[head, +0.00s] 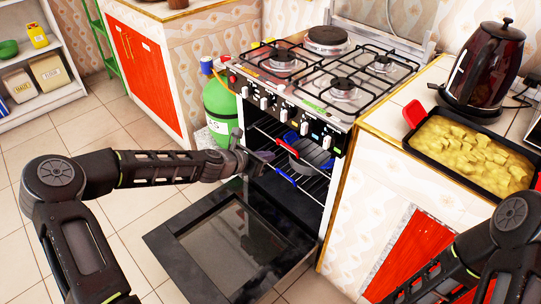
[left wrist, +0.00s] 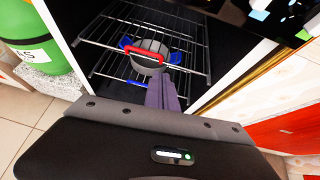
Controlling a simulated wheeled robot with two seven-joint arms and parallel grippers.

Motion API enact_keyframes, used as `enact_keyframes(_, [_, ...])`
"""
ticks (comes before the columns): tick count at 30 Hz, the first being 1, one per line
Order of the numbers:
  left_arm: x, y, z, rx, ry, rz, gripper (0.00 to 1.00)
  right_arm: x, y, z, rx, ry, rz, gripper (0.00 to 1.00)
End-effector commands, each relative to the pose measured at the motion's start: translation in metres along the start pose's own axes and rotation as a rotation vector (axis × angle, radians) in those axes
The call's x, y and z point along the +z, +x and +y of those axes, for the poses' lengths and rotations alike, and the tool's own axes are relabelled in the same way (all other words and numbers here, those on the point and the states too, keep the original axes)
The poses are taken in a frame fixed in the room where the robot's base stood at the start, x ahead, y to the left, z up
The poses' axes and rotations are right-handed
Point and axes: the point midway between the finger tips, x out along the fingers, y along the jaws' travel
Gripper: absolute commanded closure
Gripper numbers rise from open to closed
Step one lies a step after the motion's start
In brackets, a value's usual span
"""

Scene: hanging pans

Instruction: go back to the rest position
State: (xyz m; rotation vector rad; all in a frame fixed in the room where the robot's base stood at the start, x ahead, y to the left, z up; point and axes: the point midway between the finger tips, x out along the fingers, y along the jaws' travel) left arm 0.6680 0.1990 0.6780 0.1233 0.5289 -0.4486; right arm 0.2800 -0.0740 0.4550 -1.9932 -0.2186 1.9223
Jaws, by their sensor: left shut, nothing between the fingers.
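My left gripper (head: 252,158) is at the mouth of the open oven, in front of the racks. Its fingers (left wrist: 163,92) are together and empty in the left wrist view. A grey pan (head: 312,155) with red and blue parts sits inside the oven on a wire rack; it also shows in the left wrist view (left wrist: 148,62), just beyond the fingertips. Whether the fingertips touch it is hard to tell. The oven door (head: 230,240) hangs down open below my left arm. My right arm comes in at the lower right; its gripper is out of the picture.
A gas stove (head: 335,75) tops the oven. A green gas cylinder (head: 220,108) stands left of it. On the right counter are a tray of yellow chunks (head: 470,155) and a dark kettle (head: 485,65). The tiled floor at left is clear.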

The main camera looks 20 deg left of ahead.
Motion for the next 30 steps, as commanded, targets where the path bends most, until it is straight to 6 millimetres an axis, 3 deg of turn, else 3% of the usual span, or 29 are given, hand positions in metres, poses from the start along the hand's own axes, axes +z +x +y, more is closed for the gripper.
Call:
enact_keyframes(14, [0.000,0.001,0.000,0.000,0.032,0.000,1.00,0.000,0.000,0.000,0.000,0.000,0.000,0.67])
enact_keyframes(20, [-0.004,0.000,-0.003,0.007,0.319,0.005,1.00,0.000,0.000,0.000,0.000,0.001,0.000,0.67])
enact_keyframes(23, [-0.044,-0.001,-0.018,-0.023,0.598,0.062,1.00,0.000,-0.001,0.000,0.000,0.002,0.000,0.67])
enact_keyframes(24, [-0.063,-0.003,-0.033,-0.058,0.737,0.090,1.00,0.000,-0.005,-0.002,0.000,0.002,0.000,0.67])
enact_keyframes(28, [-0.128,-0.023,-0.111,-0.270,1.248,0.145,1.00,0.000,-0.027,-0.011,-0.001,0.003,0.000,0.67])
enact_keyframes(30, [-0.160,-0.044,-0.155,-0.412,1.499,0.139,1.00,0.000,-0.041,-0.016,-0.001,0.004,0.000,0.67])
